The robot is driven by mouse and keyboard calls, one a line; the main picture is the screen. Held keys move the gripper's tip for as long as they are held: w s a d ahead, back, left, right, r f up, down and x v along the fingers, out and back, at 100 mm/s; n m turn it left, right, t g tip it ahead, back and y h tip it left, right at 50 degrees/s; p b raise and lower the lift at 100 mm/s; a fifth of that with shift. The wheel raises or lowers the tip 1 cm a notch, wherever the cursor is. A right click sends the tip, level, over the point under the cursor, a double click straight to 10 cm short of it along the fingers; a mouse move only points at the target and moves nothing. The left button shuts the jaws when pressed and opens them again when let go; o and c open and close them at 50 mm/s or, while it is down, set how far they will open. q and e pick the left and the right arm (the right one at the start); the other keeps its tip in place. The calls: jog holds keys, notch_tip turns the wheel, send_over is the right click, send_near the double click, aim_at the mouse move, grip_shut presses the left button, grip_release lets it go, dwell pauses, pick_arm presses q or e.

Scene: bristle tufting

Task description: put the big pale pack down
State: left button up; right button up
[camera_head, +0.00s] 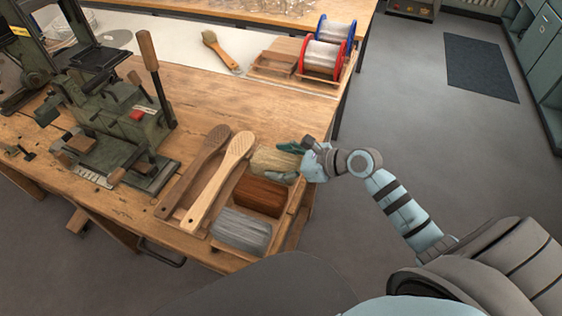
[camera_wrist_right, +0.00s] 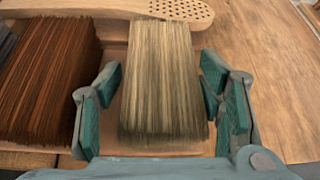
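The big pale pack (camera_head: 268,161) is a block of cream bristles at the far end of the bristle tray (camera_head: 285,222), at the table's right edge. My right gripper (camera_head: 282,161) is around it from the right. In the right wrist view the pale pack (camera_wrist_right: 161,80) lies between the green-padded fingers (camera_wrist_right: 160,92). Narrow gaps show on both sides, so the gripper looks open. The pack seems to rest in its compartment; its underside is hidden. My left gripper is not in view.
A brown pack (camera_head: 261,194) and a grey pack (camera_head: 241,231) fill the nearer compartments. Two wooden brush bodies (camera_head: 218,180) lie left of the tray. A green machine (camera_head: 118,115) stands further left. Bare tabletop (camera_head: 230,105) lies beyond the tray.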

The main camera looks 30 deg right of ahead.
jog(key=shift+o, duration=0.4)
jog(key=p+v, duration=0.2)
jog(key=v, duration=1)
jog(key=shift+p, duration=0.35)
